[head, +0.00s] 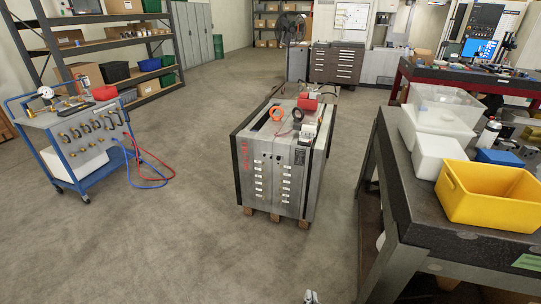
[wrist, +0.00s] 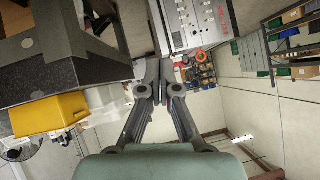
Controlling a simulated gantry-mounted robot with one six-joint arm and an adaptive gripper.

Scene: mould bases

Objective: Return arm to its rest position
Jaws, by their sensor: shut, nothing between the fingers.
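My gripper (wrist: 160,75) is shut in the wrist view, with its two dark fingers together and nothing held between them. A small grey tip, which looks like part of my gripper (head: 310,297), shows at the bottom edge of the head view. It is in front of the mould base (head: 270,180), well apart from it, and left of the granite-topped table. The wrist view is turned over, with the mould base (wrist: 200,22) at the top beyond the fingers. The rest of my arm is hidden in the head view.
The granite-topped table (head: 397,190) at right carries a yellow bin (head: 490,207), white containers (head: 436,157) and a blue box (head: 498,157). A blue cart (head: 65,160) with red and blue hoses stands at left. Open floor (head: 150,245) lies between cart and mould base.

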